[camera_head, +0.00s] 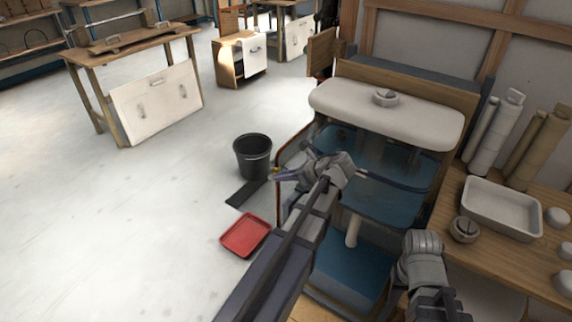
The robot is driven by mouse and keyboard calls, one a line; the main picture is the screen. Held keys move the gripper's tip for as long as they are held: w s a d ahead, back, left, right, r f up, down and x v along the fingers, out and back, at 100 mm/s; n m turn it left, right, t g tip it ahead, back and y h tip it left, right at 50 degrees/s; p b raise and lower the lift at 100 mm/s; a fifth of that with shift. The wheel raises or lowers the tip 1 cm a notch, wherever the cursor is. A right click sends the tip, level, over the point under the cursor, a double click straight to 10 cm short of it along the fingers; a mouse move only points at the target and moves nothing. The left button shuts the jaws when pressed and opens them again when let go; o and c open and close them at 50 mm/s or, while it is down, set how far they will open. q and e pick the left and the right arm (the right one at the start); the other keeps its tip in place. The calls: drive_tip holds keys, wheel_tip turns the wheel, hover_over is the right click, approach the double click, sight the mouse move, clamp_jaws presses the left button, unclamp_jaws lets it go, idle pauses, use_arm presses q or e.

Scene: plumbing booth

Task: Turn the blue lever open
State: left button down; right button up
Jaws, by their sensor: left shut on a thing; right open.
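My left gripper (284,174) is at the left side of the toilet-like fixture, at the end of the dark arm crossing the middle of the view. It is shut on a small bluish piece that looks like the blue lever (279,175). A small yellowish spot shows beside it. The jaws hide much of the lever, so its exact angle cannot be told. My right gripper (424,243) is at the lower right, in front of the wooden counter, apart from the lever. It is open; its fingers are hard to make out.
The fixture has a white tank lid (385,112) and a blue see-through body (385,195). A black bucket (252,157) and a red tray (245,236) are on the floor to the left. A counter (535,262) with a white basin (500,207) stands right.

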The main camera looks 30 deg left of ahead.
sight(277, 174)
use_arm(q)
drive_tip(key=a+r+h+p, duration=0.1)
drive_tip(key=h+p, duration=0.1)
drive_tip(key=a+r+h+p, duration=0.1)
drive_tip(key=p, duration=0.2)
drive_tip(key=a+h+p, duration=0.1)
drive_tip(key=h+p, duration=0.1)
drive_tip(key=p, duration=0.1)
drive_tip(key=shift+w+r+h, duration=0.15)
drive_tip(key=shift+r+h, duration=0.15)
drive_tip(key=shift+r, duration=0.1)
drive_tip(key=shift+a+g+h+p, duration=0.3)
drive_tip(key=shift+a+h+p, duration=0.35)
drive_tip(key=shift+h+p, duration=0.45)
drive_tip(key=shift+w+a+h, duration=0.1)
drive_tip(key=shift+a+h, duration=0.2)
drive_tip(key=shift+h, duration=0.4)
drive_tip(key=shift+a+h, duration=0.35)
drive_tip(key=shift+h, duration=0.45)
drive_tip(key=shift+a, duration=0.1)
drive_tip(key=c, duration=0.8)
unclamp_jaws()
